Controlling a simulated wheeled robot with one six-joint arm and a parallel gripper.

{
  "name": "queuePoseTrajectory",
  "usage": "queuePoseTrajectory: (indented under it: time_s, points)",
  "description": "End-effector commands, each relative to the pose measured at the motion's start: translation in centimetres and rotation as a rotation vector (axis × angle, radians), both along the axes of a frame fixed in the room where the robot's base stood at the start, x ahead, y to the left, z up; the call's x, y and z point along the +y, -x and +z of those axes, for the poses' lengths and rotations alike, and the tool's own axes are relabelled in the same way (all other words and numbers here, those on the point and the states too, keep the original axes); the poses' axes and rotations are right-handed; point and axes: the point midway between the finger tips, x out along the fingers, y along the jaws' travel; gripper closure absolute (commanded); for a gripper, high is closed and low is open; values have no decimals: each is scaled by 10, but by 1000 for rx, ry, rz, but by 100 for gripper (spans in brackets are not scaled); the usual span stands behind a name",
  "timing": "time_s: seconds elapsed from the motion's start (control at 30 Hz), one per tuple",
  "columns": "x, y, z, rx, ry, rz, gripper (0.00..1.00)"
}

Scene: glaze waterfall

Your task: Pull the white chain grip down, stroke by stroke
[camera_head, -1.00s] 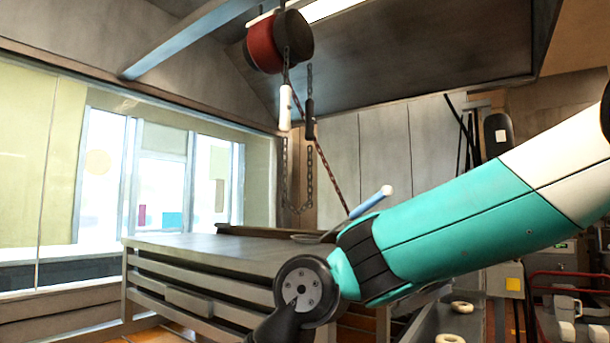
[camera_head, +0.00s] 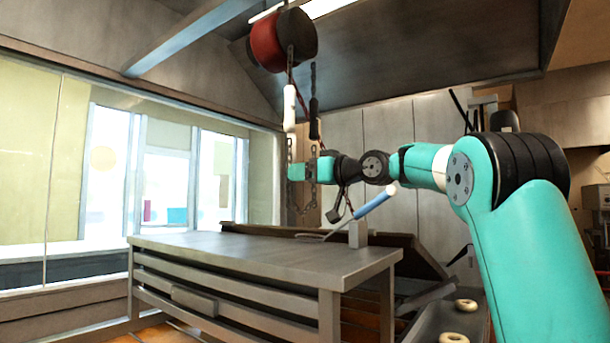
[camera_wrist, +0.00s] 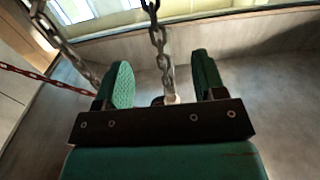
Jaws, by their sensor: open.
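The white chain grip (camera_head: 289,108) hangs upright on its chain at upper centre in the head view, left of a dark grip (camera_head: 314,118). My gripper (camera_head: 297,172) is below both grips, level with the hanging chain. In the wrist view my gripper (camera_wrist: 163,78) is open, with a green finger on each side. A grey chain (camera_wrist: 157,40) runs between the fingers to a pale piece (camera_wrist: 170,84), partly hidden behind the gripper body. I cannot tell for sure that this piece is the white grip, or whether either finger touches it.
A red and black hoist drum (camera_head: 282,40) is mounted overhead. A grey table (camera_head: 240,252) stands below the chains, with a blue-handled tool (camera_head: 374,201) behind its right end. A red chain (camera_wrist: 40,75) and a second grey chain (camera_wrist: 68,48) pass left of the gripper.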

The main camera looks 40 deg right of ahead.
Motion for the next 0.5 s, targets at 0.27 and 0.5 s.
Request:
queuePoseTrajectory:
  time_s: [0.27, 0.5]
  points:
    - [-5, 11, 62, -4, 1, -1, 36]
    - [-9, 24, 121, -2, 2, -1, 36]
